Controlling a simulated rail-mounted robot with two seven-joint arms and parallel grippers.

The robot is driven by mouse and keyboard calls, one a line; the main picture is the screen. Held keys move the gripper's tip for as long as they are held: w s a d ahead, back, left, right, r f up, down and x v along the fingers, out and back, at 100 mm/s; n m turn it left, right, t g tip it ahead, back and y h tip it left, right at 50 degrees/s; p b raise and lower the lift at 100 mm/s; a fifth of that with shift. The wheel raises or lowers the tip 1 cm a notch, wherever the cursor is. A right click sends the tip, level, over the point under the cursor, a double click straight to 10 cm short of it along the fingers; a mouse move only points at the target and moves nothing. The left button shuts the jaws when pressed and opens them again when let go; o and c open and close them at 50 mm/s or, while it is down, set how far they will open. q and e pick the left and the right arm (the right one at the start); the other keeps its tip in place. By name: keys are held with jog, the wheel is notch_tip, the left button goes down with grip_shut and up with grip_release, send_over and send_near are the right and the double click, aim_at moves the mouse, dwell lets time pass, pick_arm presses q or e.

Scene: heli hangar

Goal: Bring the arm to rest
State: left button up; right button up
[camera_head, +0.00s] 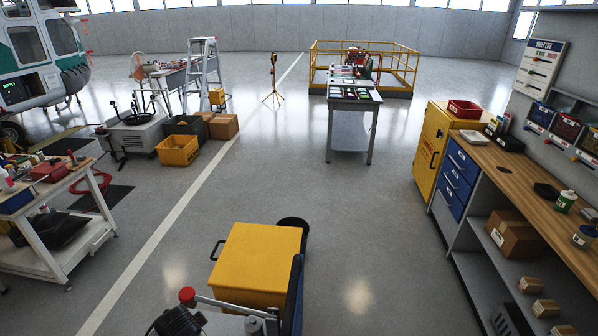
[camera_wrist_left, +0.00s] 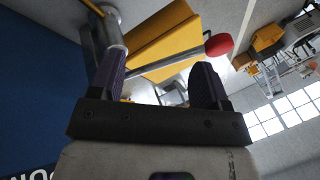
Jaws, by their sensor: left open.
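My left gripper (camera_wrist_left: 158,65) shows in the left wrist view with its two dark fingers spread apart. No object is clearly clamped between them. Beyond the fingers are a grey bar with a red knob (camera_wrist_left: 219,44) and a yellow box (camera_wrist_left: 165,35). A grey metal cylinder (camera_wrist_left: 112,32) is close to the left finger; I cannot tell if they touch. In the head view the yellow box (camera_head: 258,258) and red knob (camera_head: 187,294) are at the bottom centre. I cannot make out either gripper in the head view.
A wooden workbench (camera_head: 545,193) with blue drawers (camera_head: 457,178) lines the right side. A white-framed bench (camera_head: 62,222) stands at left. A narrow table (camera_head: 352,98) and yellow railing (camera_head: 352,50) stand farther back. The middle floor is clear. A blue surface (camera_wrist_left: 40,80) fills the wrist view's left.

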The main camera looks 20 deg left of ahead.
pick_arm(q)
jog(key=s+d+r+t+h, duration=0.1)
jog(key=s+d+r+t, duration=0.15)
jog(key=s+d, duration=0.4)
jog(key=s+d+r+t+h, duration=0.1)
jog(key=s+d+r, duration=0.25)
jog(key=d, duration=0.55)
jog(key=s+d+f+n+g+h, duration=0.15)
jog(key=s+f, duration=0.25)
jog(key=s, duration=0.4)
jog(key=s+d+f+n+g, duration=0.1)
jog(key=s+d+f+g, duration=0.25)
jog(key=s, duration=0.45)
notch_tip(320, 180, up, 28)
jog(key=t+p, duration=0.1)
jog(key=p, duration=2.7)
jog(key=shift+w+a+f, duration=0.15)
jog(key=shift+w+a, duration=0.2)
jog(key=shift+w, duration=0.1)
pick_arm(e)
notch_tip(320, 180, up, 28)
jog(key=shift+d+r, duration=0.2)
jog(key=shift+d, duration=0.05)
pick_arm(q)
jog(key=shift+c, duration=0.2)
